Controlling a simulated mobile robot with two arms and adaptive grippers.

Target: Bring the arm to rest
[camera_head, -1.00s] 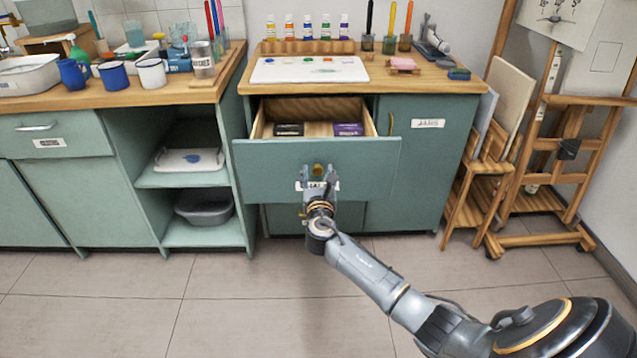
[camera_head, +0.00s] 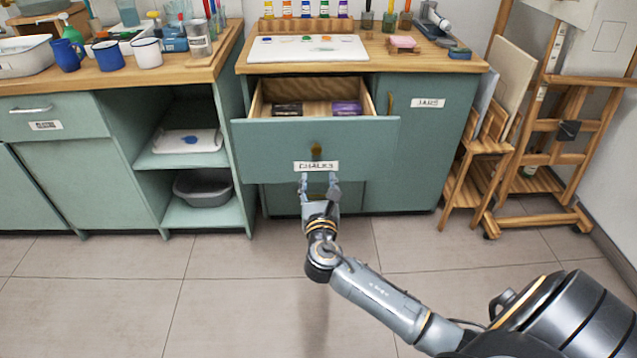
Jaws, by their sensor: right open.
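My right gripper (camera_head: 319,180) is open and empty, its two fingers pointing at the drawer front just below the CHALKS label (camera_head: 316,166). It appears apart from the brass knob (camera_head: 316,151), which shows above the label. The drawer (camera_head: 260,145) is pulled open from the teal cabinet. Inside it lie a dark box (camera_head: 287,109) and a purple box (camera_head: 346,108). My right arm reaches in from the lower right. My left gripper is out of view.
The worktop (camera_head: 440,62) holds a paint palette (camera_head: 308,47) and several bottles. An open shelf with a grey basin (camera_head: 203,187) is left of the drawer. A wooden easel (camera_head: 535,130) stands at the right. The tiled floor (camera_head: 130,290) in front is clear.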

